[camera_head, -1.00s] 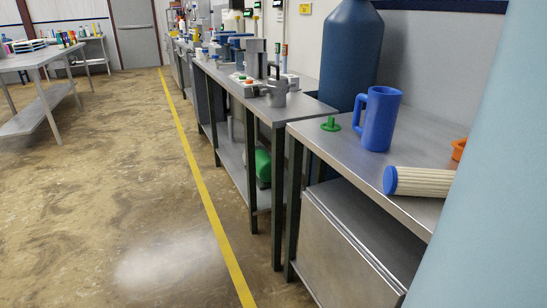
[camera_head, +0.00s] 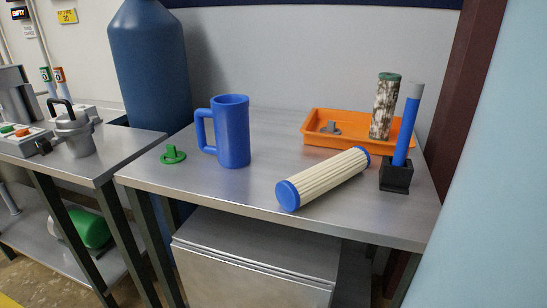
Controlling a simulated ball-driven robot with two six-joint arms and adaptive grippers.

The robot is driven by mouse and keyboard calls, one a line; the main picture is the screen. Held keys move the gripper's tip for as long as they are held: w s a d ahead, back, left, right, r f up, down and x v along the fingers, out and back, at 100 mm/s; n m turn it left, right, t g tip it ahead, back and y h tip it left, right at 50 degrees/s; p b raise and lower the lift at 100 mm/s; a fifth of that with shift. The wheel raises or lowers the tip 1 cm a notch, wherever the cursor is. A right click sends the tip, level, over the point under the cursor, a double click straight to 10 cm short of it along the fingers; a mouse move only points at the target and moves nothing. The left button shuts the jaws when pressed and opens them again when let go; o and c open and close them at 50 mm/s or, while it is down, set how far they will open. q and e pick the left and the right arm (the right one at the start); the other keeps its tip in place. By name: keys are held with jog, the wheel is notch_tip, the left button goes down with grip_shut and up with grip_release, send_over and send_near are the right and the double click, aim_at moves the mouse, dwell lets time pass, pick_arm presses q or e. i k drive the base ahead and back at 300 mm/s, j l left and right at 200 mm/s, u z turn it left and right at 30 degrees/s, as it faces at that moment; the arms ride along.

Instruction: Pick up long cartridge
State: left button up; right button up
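The long cartridge (camera_head: 325,178) is a cream, pleated cylinder with blue end caps. It lies on its side on the steel table (camera_head: 262,205), slanting from the front middle toward the back right. Its near blue cap is close to the table's front edge. Nothing covers it. Neither of my grippers shows in the head view.
A blue jug (camera_head: 232,132) and a green piece (camera_head: 173,155) stand left of the cartridge. An orange tray (camera_head: 318,139) lies behind it, with a dirty cylinder (camera_head: 384,106) upright there. A black holder (camera_head: 396,175) with a blue stick (camera_head: 406,130) stands close on its right.

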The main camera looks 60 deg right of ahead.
aim_at(292, 193)
jog(key=i+z, duration=0.2)
jog(key=z, duration=0.25)
jog(key=i+j+z, duration=0.1)
jog(key=z, duration=0.4)
jog(key=i+j+z, duration=0.25)
jog(key=z, duration=0.2)
jog(key=i+j+z, duration=0.15)
jog(key=z, duration=0.3)
jog(key=i+j+z, duration=0.1)
jog(key=j+z, duration=0.25)
jog(key=z, duration=0.15)
